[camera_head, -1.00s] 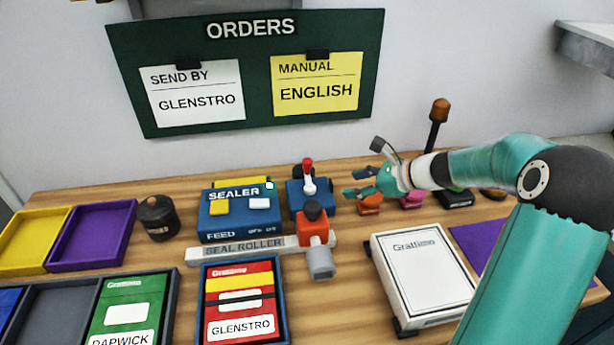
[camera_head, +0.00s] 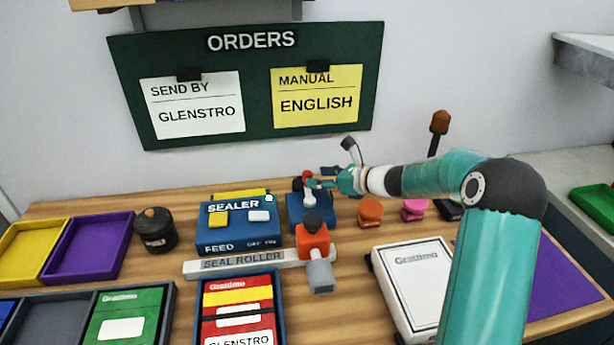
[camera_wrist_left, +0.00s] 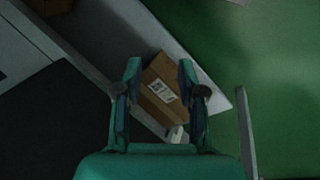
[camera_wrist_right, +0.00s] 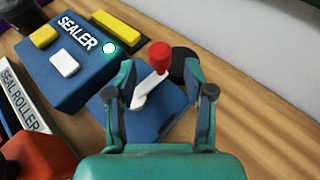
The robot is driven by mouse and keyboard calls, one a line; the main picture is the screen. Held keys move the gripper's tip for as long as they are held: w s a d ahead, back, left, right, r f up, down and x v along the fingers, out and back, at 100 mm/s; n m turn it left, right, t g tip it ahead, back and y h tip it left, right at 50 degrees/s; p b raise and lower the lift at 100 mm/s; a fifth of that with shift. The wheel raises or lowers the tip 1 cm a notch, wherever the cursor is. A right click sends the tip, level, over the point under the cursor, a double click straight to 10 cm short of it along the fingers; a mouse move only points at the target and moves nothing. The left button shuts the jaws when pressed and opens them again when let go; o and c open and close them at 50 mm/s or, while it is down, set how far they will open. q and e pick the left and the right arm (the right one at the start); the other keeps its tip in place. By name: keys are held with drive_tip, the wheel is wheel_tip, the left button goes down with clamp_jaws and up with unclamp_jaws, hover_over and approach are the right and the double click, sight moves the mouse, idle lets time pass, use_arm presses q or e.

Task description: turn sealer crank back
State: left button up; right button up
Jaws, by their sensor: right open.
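The blue sealer (camera_head: 238,229) stands at the middle back of the table with a green light lit on top; it also shows in the right wrist view (camera_wrist_right: 68,73). Its crank, a white arm with a red knob (camera_wrist_right: 160,55), rises from the blue block to the right of the sealer. My right gripper (camera_wrist_right: 158,90) is open, with its fingers on either side of the crank. In the head view the right gripper (camera_head: 318,183) partly covers the crank. I cannot tell whether a finger touches it. My left gripper (camera_wrist_left: 158,75) is open above a brown carton (camera_wrist_left: 160,92).
The grey seal roller bar (camera_head: 240,264) and a red-and-grey part (camera_head: 313,245) sit in front of the sealer. Orange (camera_head: 370,212) and pink (camera_head: 414,209) items stand right of the crank. A dark pot (camera_head: 156,230) stands left. A white Grattimo box (camera_head: 420,280) lies at right.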

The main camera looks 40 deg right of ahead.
sight(307, 176)
drive_tip(key=x, duration=0.5)
clamp_jaws()
drive_tip(key=shift+p, duration=0.3)
